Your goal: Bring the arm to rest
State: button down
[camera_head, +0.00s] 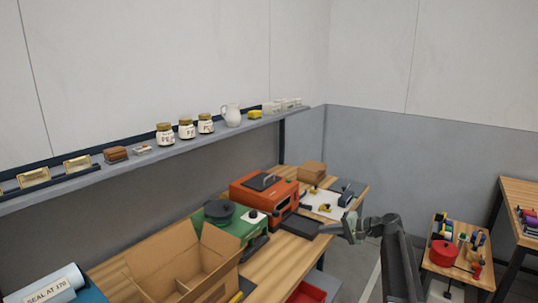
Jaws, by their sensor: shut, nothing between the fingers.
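My arm reaches up from the bottom right of the head view. My gripper (345,232) is at its end, in front of the right part of the long workbench, and points left. It is shut with nothing in it. It appears close to a dark flat piece (301,225) in front of the orange machine (264,191); I cannot tell whether they touch. The fingertips are small and dark in this view.
An open cardboard box (188,262) and a green machine (231,222) stand on the workbench. A shelf (100,174) with jars runs along the wall above. A low table (455,275) with a red pot (444,253) is at right. A red bin (307,292) sits below the bench.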

jog(key=s+a+f+n+g+h, duration=0.2)
jog(key=s+a+f+g, duration=0.1)
jog(key=s+a+f, duration=0.4)
jog(key=s+d+f+n+g+h, duration=0.1)
jog(key=s+f+h, duration=0.3)
jog(key=s, duration=0.7)
jog(key=s+d+f+n+g+h, duration=0.1)
jog(key=s+h, duration=0.4)
jog(key=s, duration=0.6)
notch_tip(320, 180, down, 3)
jog(key=shift+s+r+n+g, duration=0.15)
jog(key=shift+s+n+g, duration=0.05)
jog(key=shift+n+g, duration=0.7)
